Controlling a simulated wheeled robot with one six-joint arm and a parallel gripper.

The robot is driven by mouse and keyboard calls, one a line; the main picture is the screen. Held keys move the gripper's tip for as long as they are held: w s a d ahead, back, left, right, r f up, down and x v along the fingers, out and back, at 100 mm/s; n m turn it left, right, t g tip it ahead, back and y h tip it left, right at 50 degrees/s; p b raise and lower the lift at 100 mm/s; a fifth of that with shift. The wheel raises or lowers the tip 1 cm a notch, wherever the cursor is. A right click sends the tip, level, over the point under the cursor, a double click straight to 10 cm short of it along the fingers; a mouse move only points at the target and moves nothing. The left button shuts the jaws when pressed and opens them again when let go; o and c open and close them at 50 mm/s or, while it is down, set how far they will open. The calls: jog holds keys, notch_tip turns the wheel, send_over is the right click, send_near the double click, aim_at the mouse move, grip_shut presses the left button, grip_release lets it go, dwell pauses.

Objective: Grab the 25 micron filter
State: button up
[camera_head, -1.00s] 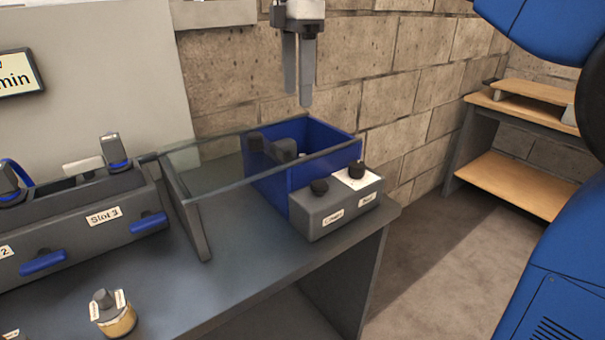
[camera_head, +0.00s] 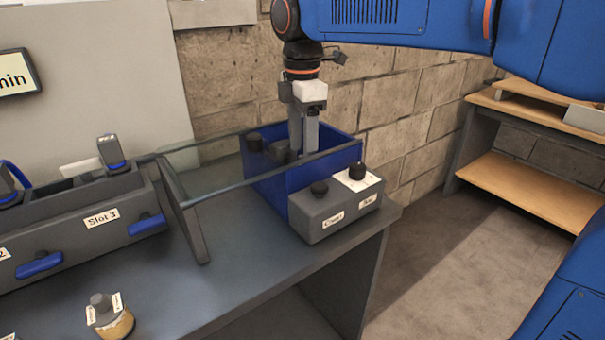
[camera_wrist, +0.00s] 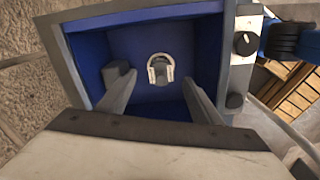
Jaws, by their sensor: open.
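A round tan filter (camera_head: 110,318) with a grey knob and small white labels stands on the bench at the lower left in the head view; its labels are too small to read. I cannot tell which thing is the 25 micron filter. My gripper (camera_head: 303,146) points down into the blue box (camera_head: 282,190), with its fingertips below the rim. In the wrist view my gripper (camera_wrist: 160,85) is open and empty. Beyond the fingers, a pale arch-shaped piece with a grey centre (camera_wrist: 160,68) shows inside the box. A dark grey piece (camera_head: 280,150) shows in the box in the head view.
A grey control block (camera_head: 335,215) with two black knobs adjoins the box front. The slot rack (camera_head: 105,220) with blue handles is further left.

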jog(key=shift+f, duration=1.45)
jog(key=c, duration=1.3)
jog(key=shift+o, duration=0.2)
jog(key=shift+r, duration=0.1)
